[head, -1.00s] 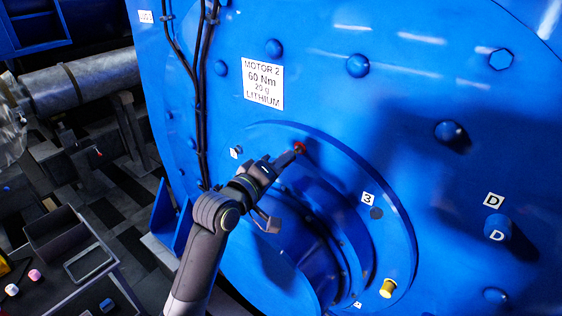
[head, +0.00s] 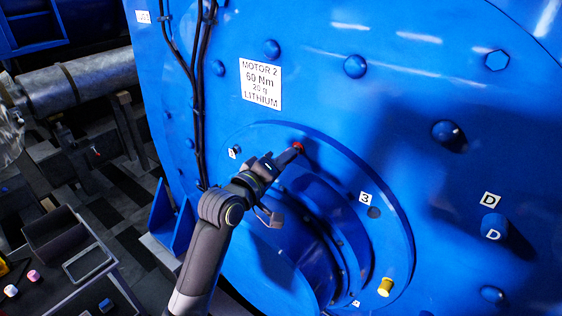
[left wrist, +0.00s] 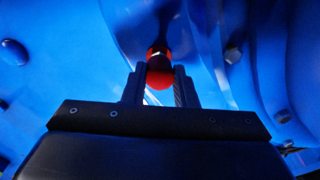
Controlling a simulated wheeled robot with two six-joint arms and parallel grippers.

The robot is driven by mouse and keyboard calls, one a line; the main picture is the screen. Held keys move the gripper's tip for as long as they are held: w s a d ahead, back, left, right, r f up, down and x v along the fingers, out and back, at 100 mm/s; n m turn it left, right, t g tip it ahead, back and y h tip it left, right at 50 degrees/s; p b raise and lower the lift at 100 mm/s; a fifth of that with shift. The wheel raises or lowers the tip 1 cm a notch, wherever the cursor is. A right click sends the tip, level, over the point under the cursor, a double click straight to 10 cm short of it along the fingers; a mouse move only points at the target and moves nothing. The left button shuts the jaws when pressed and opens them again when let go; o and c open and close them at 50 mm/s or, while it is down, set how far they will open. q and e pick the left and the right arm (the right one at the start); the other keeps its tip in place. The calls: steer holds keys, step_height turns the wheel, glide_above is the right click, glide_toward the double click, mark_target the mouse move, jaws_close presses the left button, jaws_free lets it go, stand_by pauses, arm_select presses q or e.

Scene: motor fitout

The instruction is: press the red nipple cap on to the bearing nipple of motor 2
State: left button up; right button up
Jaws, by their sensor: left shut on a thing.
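The red nipple cap (head: 298,147) shows at the tip of my left gripper (head: 293,153), against the bearing housing of motor 2 (head: 330,90). In the left wrist view the red cap (left wrist: 160,74) sits between the two fingers of my left gripper (left wrist: 160,88), which is shut on it. The cap's far end points at the blue housing. The bearing nipple itself is hidden behind the cap, so I cannot tell how far the cap sits on it. My right gripper is not in view.
A yellow cap (head: 385,287) sits low on the bearing housing, and a dark hole (head: 374,213) lies beside label 3. Black cables (head: 200,100) run down the motor's left. A dark cart (head: 75,290) with trays and small caps stands at lower left.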

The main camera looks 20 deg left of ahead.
arm_select(q)
steer(key=shift+x, duration=0.85)
steer(key=o, duration=1)
steer(key=shift+w, duration=0.1)
steer(key=shift+o, duration=0.2)
steer(key=shift+s+a, duration=0.25)
steer(key=shift+s, duration=0.45)
steer(key=b+v, duration=0.2)
steer(key=v, duration=0.9)
steer(key=shift+f+b, duration=0.15)
steer(key=shift+b, duration=0.2)
steer(key=v, duration=0.5)
steer(key=shift+p, duration=0.35)
